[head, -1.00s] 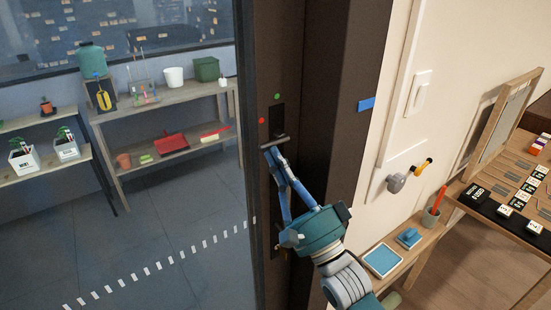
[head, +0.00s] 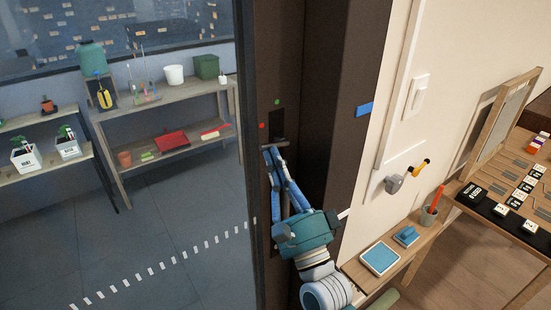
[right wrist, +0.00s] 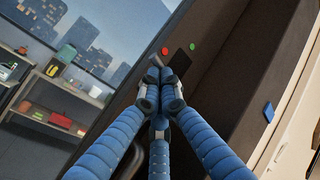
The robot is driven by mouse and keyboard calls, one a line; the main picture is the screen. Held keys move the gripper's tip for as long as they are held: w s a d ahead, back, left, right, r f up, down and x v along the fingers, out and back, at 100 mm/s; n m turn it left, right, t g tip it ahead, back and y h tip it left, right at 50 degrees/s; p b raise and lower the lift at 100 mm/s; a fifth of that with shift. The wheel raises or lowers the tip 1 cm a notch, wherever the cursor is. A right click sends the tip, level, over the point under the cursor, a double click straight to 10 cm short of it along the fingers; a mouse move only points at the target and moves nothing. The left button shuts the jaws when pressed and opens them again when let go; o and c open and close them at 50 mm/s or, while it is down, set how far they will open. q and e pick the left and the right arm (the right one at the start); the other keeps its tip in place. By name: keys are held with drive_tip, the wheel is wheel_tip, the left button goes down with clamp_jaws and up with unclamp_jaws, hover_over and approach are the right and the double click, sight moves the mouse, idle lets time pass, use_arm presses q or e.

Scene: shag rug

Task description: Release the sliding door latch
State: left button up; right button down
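The latch is a short dark grey lever (head: 275,143) on a black plate (head: 278,122) in the dark door frame, with a red dot to its left and a green dot above. My right gripper (head: 272,153) reaches up from below in the head view, its blue fingers drawn together at the lever. In the right wrist view the fingers (right wrist: 157,82) meet at the lever, just below the black plate (right wrist: 180,65). They appear shut on it and hide most of it. My left gripper is not in view.
A glass door pane (head: 190,220) is left of the frame, with shelves (head: 165,97) beyond it. To the right are a blue tag (head: 365,106), a light switch (head: 418,95), a grey wall knob (head: 394,184), a small bench (head: 415,235) and a slanted board table (head: 510,195).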

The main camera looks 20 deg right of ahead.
sight(277, 142)
drive_tip(key=shift+s+a+r+m+h+p, duration=0.1)
drive_tip(key=shift+a+r+m+h+p, duration=0.15)
drive_tip(key=shift+r+m+h+p, duration=0.7)
drive_tip(key=r, duration=0.1)
drive_tip(key=p, duration=0.1)
drive_tip(key=d+r, duration=0.1)
drive_tip(key=shift+w+r, duration=0.25)
drive_tip(key=shift+r, duration=0.05)
drive_tip(key=shift+f, duration=0.1)
